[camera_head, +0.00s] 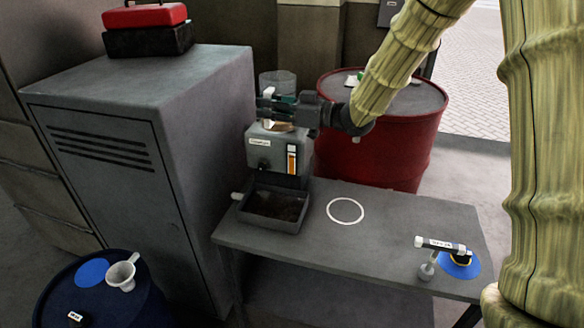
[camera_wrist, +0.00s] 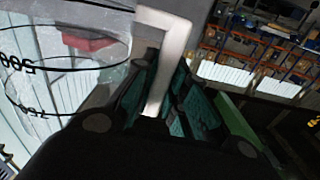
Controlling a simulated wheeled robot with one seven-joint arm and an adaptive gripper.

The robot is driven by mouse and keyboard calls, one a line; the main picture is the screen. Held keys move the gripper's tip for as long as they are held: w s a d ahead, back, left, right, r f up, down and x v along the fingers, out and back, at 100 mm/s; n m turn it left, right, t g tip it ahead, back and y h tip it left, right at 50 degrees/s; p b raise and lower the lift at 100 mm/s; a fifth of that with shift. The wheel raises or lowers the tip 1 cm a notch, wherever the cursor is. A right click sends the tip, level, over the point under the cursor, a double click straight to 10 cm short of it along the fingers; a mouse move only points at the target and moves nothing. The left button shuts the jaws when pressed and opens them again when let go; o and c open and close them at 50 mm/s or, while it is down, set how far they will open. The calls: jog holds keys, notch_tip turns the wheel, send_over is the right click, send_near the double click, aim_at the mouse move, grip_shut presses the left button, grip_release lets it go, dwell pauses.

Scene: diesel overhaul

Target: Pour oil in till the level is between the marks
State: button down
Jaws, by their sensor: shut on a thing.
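My gripper (camera_head: 270,104) is shut on the white handle of a clear measuring jug (camera_head: 278,82), above the grey oil unit. In the wrist view the white handle (camera_wrist: 172,60) sits between the fingers of my gripper (camera_wrist: 160,95). The jug (camera_wrist: 60,75) with black graduation marks fills the left side there. I see no oil in its visible part and no stream. The grey oil unit (camera_head: 262,150) stands on the bench with a tan patch at its top. Its front sight gauge (camera_head: 292,160) shows amber below a pale top; the level marks are too small to read.
A dark tray (camera_head: 273,207) sits before the unit on the grey bench (camera_head: 335,250). A white ring (camera_head: 345,210) marks bare bench. A white-and-black tool (camera_head: 440,246) lies right. A red drum (camera_head: 375,150) stands behind, a grey cabinet (camera_head: 110,130) left, a blue drum (camera_head: 85,300) front left.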

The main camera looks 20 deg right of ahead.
jog(key=shift+w+d+f+n+b, duration=0.1)
jog(key=shift+f+n+b, duration=0.3)
jog(key=shift+f+n, duration=0.15)
jog(key=s+a+r+p, duration=0.1)
jog(key=s+a+r, duration=0.1)
jog(key=s+a, duration=0.3)
jog(key=shift+s+p, duration=0.35)
jog(key=shift+s, duration=0.9)
jog(key=d+f+m+t+h, duration=0.2)
jog(key=f+h, duration=0.1)
jog(key=f, duration=0.3)
jog(key=s+d+f+m+t+h, duration=0.1)
jog(key=f+m+t+h, duration=0.1)
jog(key=f, duration=0.5)
jog(key=d+f+m+t+h, duration=0.2)
jog(key=f+m+t+h, duration=0.1)
jog(key=f, duration=0.4)
jog(key=shift+s+d+m+h, duration=0.35)
jog(key=shift+m+h, duration=0.2)
jog(key=shift+h, duration=0.35)
jog(key=shift+a, duration=0.1)
